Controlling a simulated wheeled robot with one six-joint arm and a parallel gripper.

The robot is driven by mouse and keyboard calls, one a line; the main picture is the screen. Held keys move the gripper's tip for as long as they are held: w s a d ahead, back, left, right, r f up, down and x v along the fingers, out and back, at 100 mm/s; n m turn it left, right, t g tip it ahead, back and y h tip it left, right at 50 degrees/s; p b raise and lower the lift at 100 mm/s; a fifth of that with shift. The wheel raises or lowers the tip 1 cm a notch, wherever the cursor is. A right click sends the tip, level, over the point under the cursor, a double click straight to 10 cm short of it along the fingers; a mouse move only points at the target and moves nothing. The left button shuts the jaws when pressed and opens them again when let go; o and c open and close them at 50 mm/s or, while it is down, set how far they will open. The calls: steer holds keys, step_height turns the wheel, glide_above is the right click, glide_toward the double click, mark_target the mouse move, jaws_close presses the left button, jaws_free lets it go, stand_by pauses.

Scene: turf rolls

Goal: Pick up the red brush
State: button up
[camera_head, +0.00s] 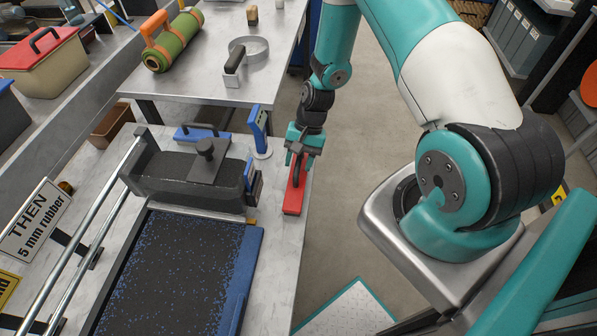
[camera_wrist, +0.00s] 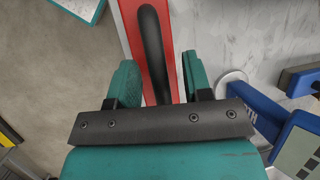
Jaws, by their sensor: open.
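The red brush (camera_head: 293,199) lies at the right edge of the near work table in the head view, a long red block with a black arched handle. In the wrist view its red body (camera_wrist: 127,22) and black handle (camera_wrist: 152,50) run up the picture. My gripper (camera_head: 299,156) is right over the brush, pointing down. In the wrist view my gripper (camera_wrist: 158,85) is open, with one teal finger on each side of the black handle. I cannot tell whether the fingers touch it. The far end of the brush is hidden behind my gripper.
A blue upright tool on a round base (camera_head: 259,130) stands just left of my gripper. A dark spreader box (camera_head: 190,180) on rails and a blue-edged tray of speckled granules (camera_head: 249,262) lie further left. Open floor (camera_head: 345,190) is to the right of the table.

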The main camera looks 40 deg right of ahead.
jaws_close()
steer(key=shift+r, duration=0.15)
